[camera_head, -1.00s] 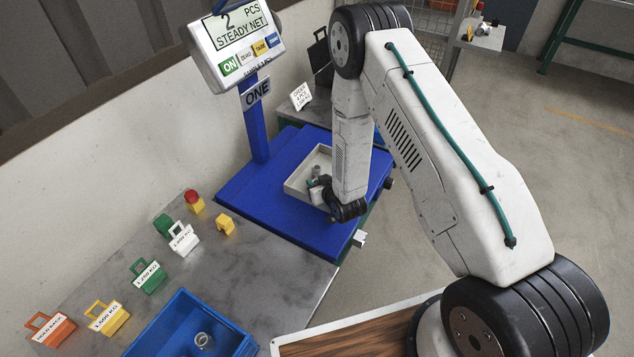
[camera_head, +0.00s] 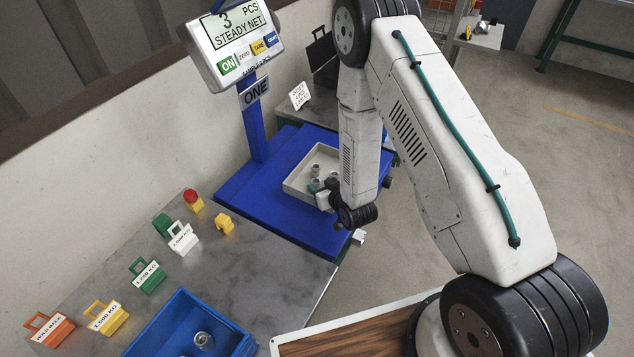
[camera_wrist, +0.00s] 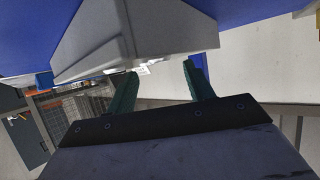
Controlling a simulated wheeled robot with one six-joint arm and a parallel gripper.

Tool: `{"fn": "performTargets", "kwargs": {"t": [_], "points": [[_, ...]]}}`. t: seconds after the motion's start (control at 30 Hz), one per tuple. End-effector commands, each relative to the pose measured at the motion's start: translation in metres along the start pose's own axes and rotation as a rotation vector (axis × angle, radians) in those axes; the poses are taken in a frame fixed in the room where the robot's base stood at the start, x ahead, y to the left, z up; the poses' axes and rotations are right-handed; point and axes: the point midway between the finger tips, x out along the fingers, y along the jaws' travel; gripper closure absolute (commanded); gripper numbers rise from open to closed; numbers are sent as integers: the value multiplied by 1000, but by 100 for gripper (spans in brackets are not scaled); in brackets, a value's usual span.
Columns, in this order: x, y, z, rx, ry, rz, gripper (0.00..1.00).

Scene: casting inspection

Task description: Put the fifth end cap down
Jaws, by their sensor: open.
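Several small grey end caps (camera_head: 317,170) stand in the shallow off-white tray (camera_head: 297,184) on the blue weighing platform. I cannot tell which is the fifth. One more grey ring-like end cap (camera_head: 203,340) lies in the blue bin (camera_head: 160,334) at the front. My gripper (camera_head: 323,187) is low at the tray's near right side, partly hidden by my wrist. In the wrist view its two green fingers (camera_wrist: 161,70) are spread apart with no cap seen between them. A pale grey sloped shape, perhaps the tray, fills the view beyond them.
The scale display (camera_head: 236,26) reads 3 PCS, STEADY NET. The blue post (camera_head: 254,125) with a ONE sign stands behind the platform (camera_head: 255,212). Coloured labelled weights (camera_head: 147,275) line the grey table's left side. An order card (camera_head: 299,94) stands behind the platform.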

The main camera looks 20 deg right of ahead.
Motion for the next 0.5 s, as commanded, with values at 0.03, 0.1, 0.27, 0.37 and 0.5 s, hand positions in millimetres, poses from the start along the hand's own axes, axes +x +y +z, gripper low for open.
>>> {"fn": "performTargets", "kwargs": {"t": [0.03,0.1,0.27,0.37,0.5], "points": [[-12,0,0,1,-3,0,47],[-27,0,0,1,-2,0,47],[-54,0,0,0,-1,0,47],[-64,0,0,-1,-2,-1,47],[-70,0,0,-1,0,-1,47]]}}
